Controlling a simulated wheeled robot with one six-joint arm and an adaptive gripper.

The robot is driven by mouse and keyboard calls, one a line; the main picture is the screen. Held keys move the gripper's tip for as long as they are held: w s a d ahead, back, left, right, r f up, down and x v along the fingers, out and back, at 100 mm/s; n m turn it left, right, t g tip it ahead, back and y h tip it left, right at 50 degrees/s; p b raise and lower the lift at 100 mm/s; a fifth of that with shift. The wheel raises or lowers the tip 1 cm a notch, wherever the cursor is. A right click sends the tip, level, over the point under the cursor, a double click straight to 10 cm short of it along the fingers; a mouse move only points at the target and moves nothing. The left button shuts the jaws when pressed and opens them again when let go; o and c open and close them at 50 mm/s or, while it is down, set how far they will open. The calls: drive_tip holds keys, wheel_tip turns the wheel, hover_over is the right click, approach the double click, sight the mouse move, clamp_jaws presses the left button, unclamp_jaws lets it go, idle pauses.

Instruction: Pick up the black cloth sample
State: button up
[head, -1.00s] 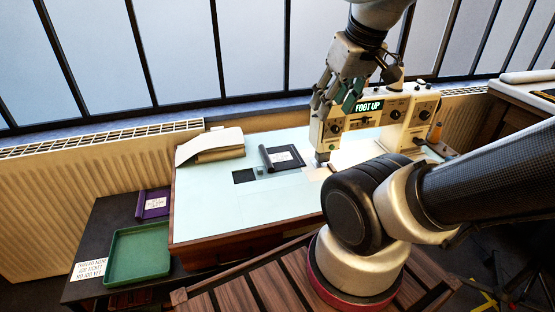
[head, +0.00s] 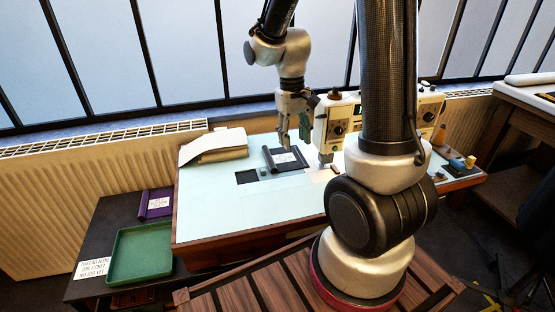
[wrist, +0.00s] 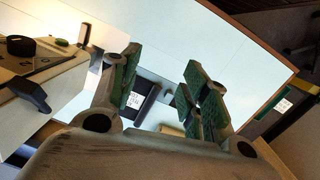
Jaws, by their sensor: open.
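The black cloth sample (head: 291,161), with a white label and a rolled edge, lies on the pale blue table (head: 225,215) beside the sewing machine. It also shows between the fingers in the wrist view (wrist: 146,92), partly hidden by the left finger. My gripper (head: 294,138) is open and empty, pointing down above the cloth and near its far side. In the wrist view my gripper (wrist: 162,75) has its green pads well apart.
The sewing machine (head: 340,128) stands close at the right of my gripper. Folded beige cloth (head: 215,147) lies at the table's back left. A dark square (head: 246,177) is left of the sample. A purple sample (head: 156,203) and green tray (head: 142,252) sit on the lower left stand.

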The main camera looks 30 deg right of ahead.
drive_tip(key=w+f, duration=0.9)
drive_tip(key=m+t, duration=0.2)
drive_tip(key=t, duration=0.1)
approach(269, 156)
drive_tip(key=shift+d+f, duration=0.15)
drive_tip(key=shift+f, duration=0.45)
drive_tip(key=shift+w+f, duration=0.15)
drive_tip(key=shift+w, duration=0.2)
drive_tip(key=f, duration=0.7)
drive_tip(key=shift+w+f, duration=0.2)
drive_tip(key=shift+w, duration=0.2)
drive_tip(key=shift+c, duration=0.3)
clamp_jaws()
